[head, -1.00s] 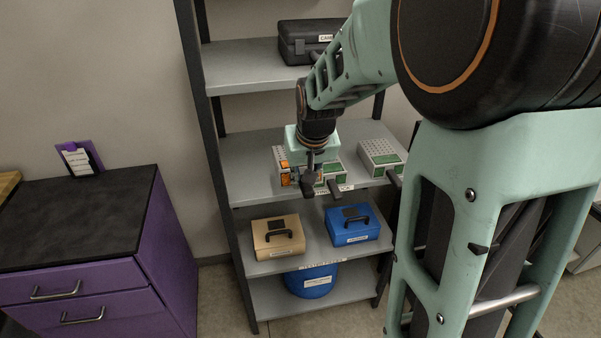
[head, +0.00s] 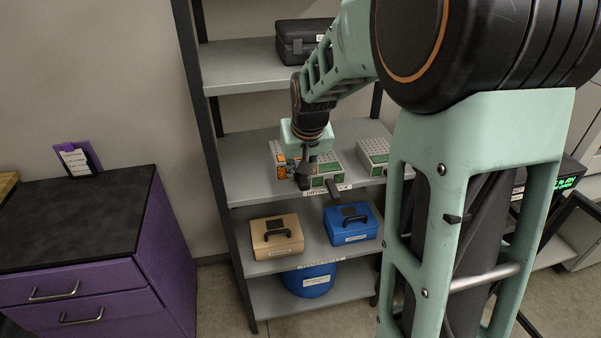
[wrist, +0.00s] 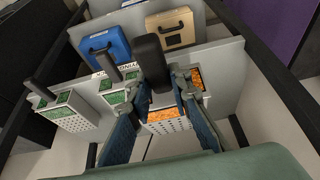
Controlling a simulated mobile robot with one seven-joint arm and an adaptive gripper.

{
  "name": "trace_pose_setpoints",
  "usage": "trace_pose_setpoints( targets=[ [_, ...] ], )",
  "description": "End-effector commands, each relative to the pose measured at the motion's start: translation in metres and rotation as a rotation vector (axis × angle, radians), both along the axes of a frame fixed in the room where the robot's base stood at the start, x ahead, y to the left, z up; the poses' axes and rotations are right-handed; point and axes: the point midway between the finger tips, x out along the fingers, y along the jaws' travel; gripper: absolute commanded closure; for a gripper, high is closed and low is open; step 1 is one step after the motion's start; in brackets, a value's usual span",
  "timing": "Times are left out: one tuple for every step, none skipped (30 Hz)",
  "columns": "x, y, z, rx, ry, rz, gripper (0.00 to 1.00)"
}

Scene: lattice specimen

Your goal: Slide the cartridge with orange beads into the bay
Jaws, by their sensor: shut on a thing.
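The cartridge with orange beads (head: 281,172) is a pale perforated box with orange windows, on the middle shelf at the left end of the row. In the wrist view its orange windows (wrist: 166,114) show between and beside my fingers. My gripper (head: 303,178) is at its front, shut on its black handle (wrist: 150,60). I cannot tell whether the cartridge touches the shelf. Close beside it is a green-bead cartridge (head: 326,176) with a black handle; another green-bead cartridge (head: 374,154) stands farther right. I cannot make out the bay for certain.
The middle shelf (head: 245,180) has bare room left of the cartridges. Below are a tan case (head: 277,237), a blue case (head: 351,224) and a blue tub (head: 311,281). A dark unit with a green display (head: 568,182) is at the far right. A purple cabinet (head: 160,250) stands left.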

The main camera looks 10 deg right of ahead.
Motion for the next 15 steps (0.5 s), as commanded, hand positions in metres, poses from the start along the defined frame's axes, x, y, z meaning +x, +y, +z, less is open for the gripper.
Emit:
trace_pose_setpoints(
  targets=[
    [0.002,0.0,0.001,0.0,-0.003,0.0,1.0],
    [0.003,0.0,0.001,0.0,-0.003,0.0,1.0],
    [0.004,0.0,0.001,0.0,-0.003,0.0,1.0],
    [0.005,0.0,0.001,0.0,-0.003,0.0,1.0],
    [0.005,0.0,0.001,0.0,-0.002,0.0,1.0],
    [0.006,0.0,0.001,0.0,-0.002,0.0,1.0],
    [0.007,0.0,0.001,0.0,-0.002,0.0,1.0],
    [0.008,0.0,0.001,0.0,-0.002,0.0,1.0],
    [0.009,0.0,0.001,0.0,-0.002,0.0,1.0],
    [0.009,0.0,0.001,0.0,-0.002,0.0,1.0],
    [0.01,0.0,0.001,0.0,-0.002,0.0,1.0],
    [0.011,0.0,0.001,0.0,-0.002,0.0,1.0],
    [0.012,0.0,0.001,0.0,-0.002,0.0,1.0],
    [0.013,0.0,0.001,0.0,-0.003,0.0,1.0],
    [0.014,0.0,0.001,0.0,-0.002,0.0,1.0]
  ],
)
